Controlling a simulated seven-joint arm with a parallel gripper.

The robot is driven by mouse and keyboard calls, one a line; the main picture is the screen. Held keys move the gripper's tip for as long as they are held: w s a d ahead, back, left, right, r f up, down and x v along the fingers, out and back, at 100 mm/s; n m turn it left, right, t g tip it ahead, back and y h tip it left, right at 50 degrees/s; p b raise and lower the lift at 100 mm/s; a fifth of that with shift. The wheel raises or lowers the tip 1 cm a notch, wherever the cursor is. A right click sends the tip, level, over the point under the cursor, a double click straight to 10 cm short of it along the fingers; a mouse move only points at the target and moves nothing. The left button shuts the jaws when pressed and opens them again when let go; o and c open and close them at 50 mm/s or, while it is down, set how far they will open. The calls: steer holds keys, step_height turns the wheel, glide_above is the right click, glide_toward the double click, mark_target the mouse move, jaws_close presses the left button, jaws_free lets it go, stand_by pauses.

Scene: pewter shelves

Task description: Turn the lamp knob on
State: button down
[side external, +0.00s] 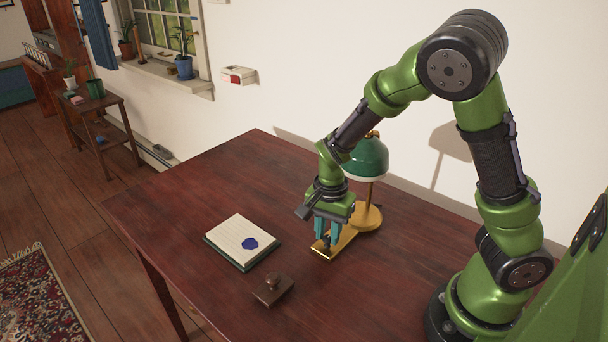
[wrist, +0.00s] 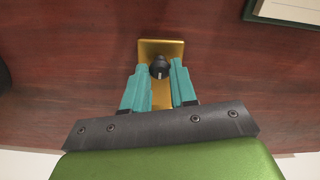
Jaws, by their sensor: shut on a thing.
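The lamp (side external: 368,158) has a green shade and a brass stem and stands on the table behind my gripper. Its flat brass base plate (side external: 333,247) reaches toward the front and also shows in the wrist view (wrist: 160,46). The dark knob (wrist: 158,67) sits on this plate, with a pale mark on it. My gripper (side external: 326,240) points down over the plate. In the wrist view its teal fingers (wrist: 159,72) are on either side of the knob and shut on it. In the side view the fingers partly hide the knob.
An open notepad (side external: 240,242) with a blue blot lies left of the plate. A dark wooden stamp-like block (side external: 272,289) lies in front. The wall (side external: 300,70) is close behind the lamp. The left part of the table (side external: 180,205) is clear.

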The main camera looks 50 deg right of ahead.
steer(key=m, duration=0.9)
steer(key=shift+m, duration=0.3)
steer(key=m, duration=0.4)
steer(key=shift+m, duration=2)
steer(key=c, duration=0.9)
jaws_free()
